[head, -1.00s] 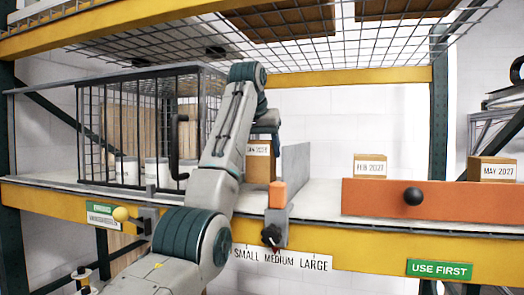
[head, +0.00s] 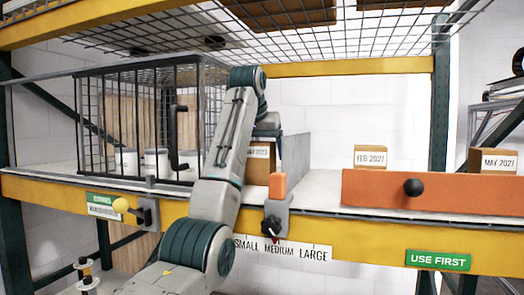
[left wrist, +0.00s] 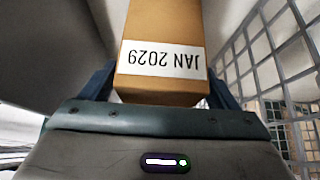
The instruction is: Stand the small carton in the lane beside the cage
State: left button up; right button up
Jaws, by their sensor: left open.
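The small carton (head: 260,167) is brown with a white date label. In the head view my arm hides part of the cage's right side and the lane. My right gripper is not in view.
An orange block (head: 278,187) on a grey bracket stands at the lane's front edge. An orange front panel (head: 370,189) with a black knob lies to the right, with a FEB 2027 box (head: 370,157) behind it. A wire mesh shelf (head: 300,42) hangs overhead.

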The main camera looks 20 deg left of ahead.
pick_arm(q)
jog(key=shift+r, duration=0.3)
jog(key=b, duration=0.2)
jog(key=s+r+b, duration=0.1)
jog(key=b, duration=0.1)
jog(key=shift+s+r, duration=0.15)
jog(key=shift+s, duration=0.1)
jog(key=v, duration=1)
jog(key=shift+b, duration=0.45)
jog(key=shift+w+r, duration=0.1)
jog(key=shift+w, duration=0.05)
